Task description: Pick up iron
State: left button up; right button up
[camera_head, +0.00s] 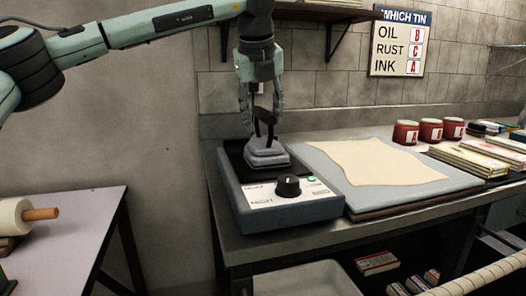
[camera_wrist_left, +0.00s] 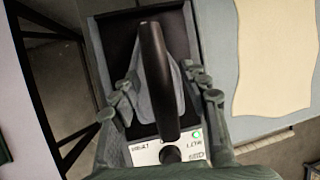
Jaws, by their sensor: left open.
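The iron (camera_head: 266,157) has a grey body and a dark upright handle. It rests on the black top of a grey heater box (camera_head: 325,209) with a black knob and a green light. In the left wrist view the iron's handle (camera_wrist_left: 154,75) runs up the middle of the picture. My left gripper (camera_head: 262,113) points straight down over the iron, open, with a finger on each side of the handle. Its fingers (camera_wrist_left: 160,98) also show apart in the left wrist view, with gaps beside the handle. My right gripper is not in view.
A cream cloth (camera_head: 375,161) lies on a pale board (camera_head: 425,190) right of the heater box. Red-labelled jars (camera_head: 404,132) and stacked books (camera_head: 468,160) stand beyond it. A shelf (camera_head: 318,13) hangs above. A separate table (camera_head: 85,228) stands at the left.

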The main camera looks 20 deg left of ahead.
pick_arm(q)
jog(key=shift+f+b, duration=0.25)
jog(key=shift+b, duration=0.05)
jog(key=shift+c, duration=0.2)
grip_shut()
dwell(0.3)
jog(key=shift+r, duration=0.15)
